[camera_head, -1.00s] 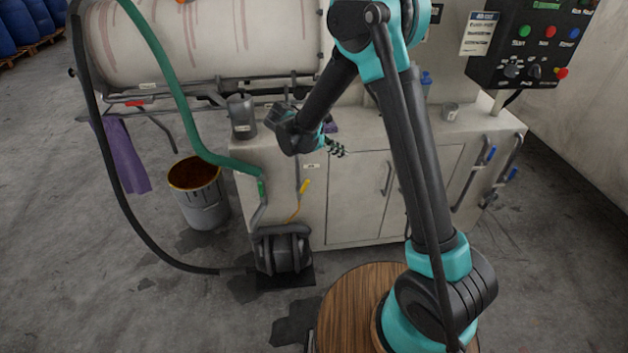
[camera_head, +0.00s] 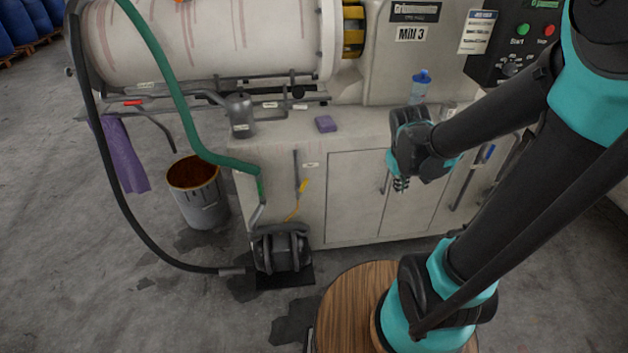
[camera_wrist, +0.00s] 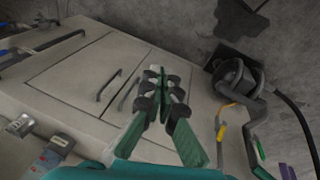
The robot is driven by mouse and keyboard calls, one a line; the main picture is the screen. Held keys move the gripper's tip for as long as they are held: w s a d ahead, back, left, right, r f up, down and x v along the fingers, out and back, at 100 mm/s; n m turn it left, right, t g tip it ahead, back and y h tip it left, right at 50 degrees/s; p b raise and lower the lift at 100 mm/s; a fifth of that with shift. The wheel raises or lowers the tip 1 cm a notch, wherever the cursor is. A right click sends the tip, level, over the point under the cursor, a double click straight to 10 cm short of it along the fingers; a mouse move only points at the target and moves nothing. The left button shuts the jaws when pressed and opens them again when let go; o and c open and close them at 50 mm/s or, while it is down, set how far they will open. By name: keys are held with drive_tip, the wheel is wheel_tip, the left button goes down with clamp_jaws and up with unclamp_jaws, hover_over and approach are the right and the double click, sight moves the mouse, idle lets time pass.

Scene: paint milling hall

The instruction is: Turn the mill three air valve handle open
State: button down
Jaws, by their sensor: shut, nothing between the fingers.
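The Mill 3 machine (camera_head: 345,120) has several coloured valve handles; their labels are too small to read, so I cannot tell which is the air valve. A yellow handle (camera_head: 303,186) sits on the cabinet's left front, and shows in the wrist view (camera_wrist: 221,131). A blue handle (camera_head: 488,153) is at the cabinet's right end, partly behind my arm; blue handles also show at the wrist view's upper left (camera_wrist: 44,21). A red handle (camera_head: 134,103) is under the drum. My gripper (camera_head: 401,184) is shut and empty, before the cabinet doors, apart from every handle.
A green hose (camera_head: 173,90) runs down to the cabinet's left side, near a black pump (camera_head: 282,250) on the floor. A rusty-topped bucket (camera_head: 199,205) stands left. A blue bottle (camera_head: 420,85) and purple sponge (camera_head: 326,124) are on the ledge. Cabinet door handles (camera_wrist: 108,86) protrude.

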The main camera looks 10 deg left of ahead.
sight(302, 186)
drive_tip(key=w+a+f+m+g+y, duration=0.3)
drive_tip(key=w+a+f+m+y, duration=0.1)
drive_tip(key=w+a+m, duration=0.55)
drive_tip(key=w+a+f+m+g+y, duration=0.2)
drive_tip(key=w+a+f+m+y, duration=0.25)
drive_tip(key=w+a+m, duration=0.5)
drive_tip(key=s+a+f+n, duration=0.1)
drive_tip(key=a+f, duration=0.6)
drive_tip(key=shift+s+n, duration=0.3)
drive_tip(key=shift+n, duration=0.1)
drive_tip(key=shift+a, duration=0.1)
